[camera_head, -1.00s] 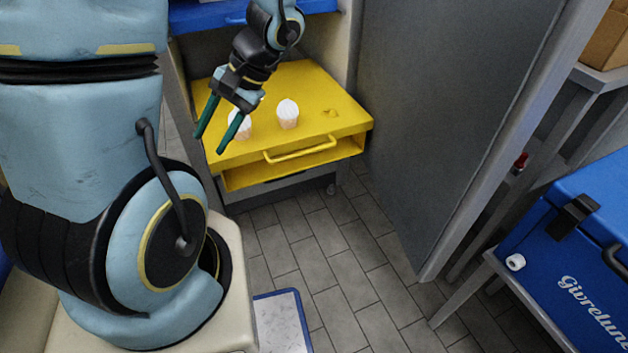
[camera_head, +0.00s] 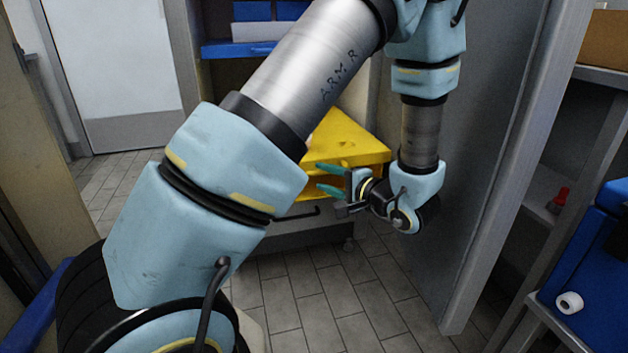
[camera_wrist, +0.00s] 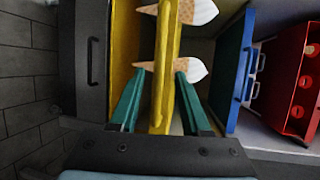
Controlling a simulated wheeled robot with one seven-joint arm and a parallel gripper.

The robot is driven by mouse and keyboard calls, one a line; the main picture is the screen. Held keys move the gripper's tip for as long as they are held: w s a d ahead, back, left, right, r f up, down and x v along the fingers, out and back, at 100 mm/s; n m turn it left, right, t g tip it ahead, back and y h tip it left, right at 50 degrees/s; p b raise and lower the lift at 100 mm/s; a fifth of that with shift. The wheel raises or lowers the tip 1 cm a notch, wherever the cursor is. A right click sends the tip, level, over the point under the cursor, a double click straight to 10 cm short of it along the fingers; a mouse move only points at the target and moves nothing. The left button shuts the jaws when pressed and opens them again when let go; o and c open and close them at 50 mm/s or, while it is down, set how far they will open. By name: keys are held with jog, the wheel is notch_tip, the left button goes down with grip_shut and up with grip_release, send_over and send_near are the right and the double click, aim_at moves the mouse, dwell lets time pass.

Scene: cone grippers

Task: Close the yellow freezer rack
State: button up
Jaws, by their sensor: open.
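The yellow freezer rack (camera_head: 350,140) sticks out of the cabinet below the blue shelf in the head view, partly hidden by my arm. In the wrist view its yellow top plate (camera_wrist: 166,60) shows edge-on, with two cones (camera_wrist: 200,10) (camera_wrist: 195,70) set through it, white tops on one side and tips on the other. My gripper (camera_head: 322,177) is open at the rack's front right. In the wrist view my green fingers (camera_wrist: 160,73) lie on either side of the plate's edge, apart from each other; contact cannot be told. The rack's yellow handle is not visible.
A blue rack (camera_wrist: 231,70) and a red rack (camera_wrist: 285,75) lie beyond in the wrist view. A grey drawer front with a dark handle (camera_wrist: 92,60) is below the yellow rack. A grey door (camera_head: 480,150) stands open close to my arm's right. Tiled floor (camera_head: 370,290) is clear.

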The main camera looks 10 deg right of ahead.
aim_at(314, 174)
jog(key=shift+x, duration=2.5)
grip_shut()
